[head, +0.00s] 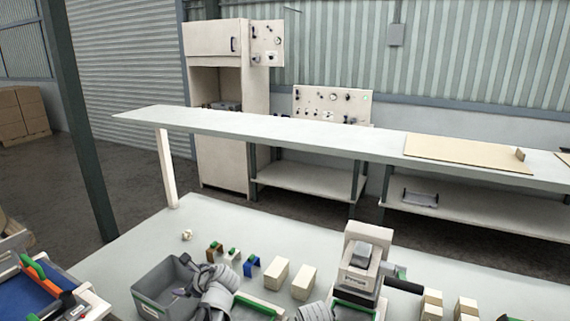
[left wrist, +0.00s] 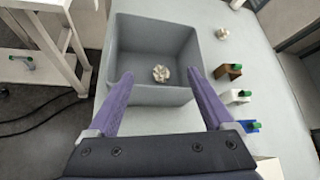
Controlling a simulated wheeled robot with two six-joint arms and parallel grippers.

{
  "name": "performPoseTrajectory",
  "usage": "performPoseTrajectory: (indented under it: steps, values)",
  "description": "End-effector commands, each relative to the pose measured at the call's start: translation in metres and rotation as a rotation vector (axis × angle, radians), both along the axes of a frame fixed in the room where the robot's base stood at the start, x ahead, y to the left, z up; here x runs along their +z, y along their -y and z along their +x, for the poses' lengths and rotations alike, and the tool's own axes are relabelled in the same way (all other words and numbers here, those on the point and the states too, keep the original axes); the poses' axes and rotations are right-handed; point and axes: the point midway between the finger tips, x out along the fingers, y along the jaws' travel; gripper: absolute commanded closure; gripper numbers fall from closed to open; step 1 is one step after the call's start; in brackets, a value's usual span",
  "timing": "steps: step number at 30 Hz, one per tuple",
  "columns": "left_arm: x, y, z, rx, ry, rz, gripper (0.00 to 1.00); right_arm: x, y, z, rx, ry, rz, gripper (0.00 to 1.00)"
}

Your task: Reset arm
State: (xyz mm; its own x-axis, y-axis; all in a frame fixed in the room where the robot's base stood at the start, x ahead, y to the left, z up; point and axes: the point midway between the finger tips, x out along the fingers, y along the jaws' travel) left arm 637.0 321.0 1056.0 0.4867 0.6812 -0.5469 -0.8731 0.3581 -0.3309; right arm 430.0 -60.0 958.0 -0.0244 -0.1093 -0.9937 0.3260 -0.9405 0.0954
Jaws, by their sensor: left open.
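My left gripper (head: 182,292) is over the grey bin (head: 148,279) at the lower left of the head view. In the left wrist view its two purple fingers (left wrist: 160,88) are wide apart with nothing between them. The same bin (left wrist: 185,32) lies beyond and below the fingers. A small pale, knobbly piece (left wrist: 161,73) rests on the bin floor, apart from both fingers. The grey left arm hides part of the bin's right side in the head view. I cannot make out my right gripper.
A similar pale piece (head: 187,235) sits on the bench (head: 130,245) behind the bin. A brown block (head: 214,252), a white one (head: 232,255) and a blue one (head: 251,265) stand right of it. Cream blocks (head: 275,275) and a cream machine (head: 365,258) stand further right.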

Motion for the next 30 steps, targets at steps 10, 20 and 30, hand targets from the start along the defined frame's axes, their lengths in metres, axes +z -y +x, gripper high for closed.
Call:
performPoseTrajectory:
  steps: [10, 20, 30]
  values:
    - [-0.077, 0.158, -0.107, 0.684, 0.198, -0.75, 0.14, 0.0, 0.0, 0.0, 0.0, 0.0, 0.0, 0.5]
    - [-0.098, 0.25, -0.195, 1.234, 0.17, -0.956, 0.14, 0.0, 0.0, 0.0, 0.0, 0.0, 0.0, 0.5]
    - [-0.098, 0.261, -0.207, 1.319, 0.166, -0.963, 0.14, 0.0, 0.0, 0.0, 0.0, 0.0, 0.0, 0.5]
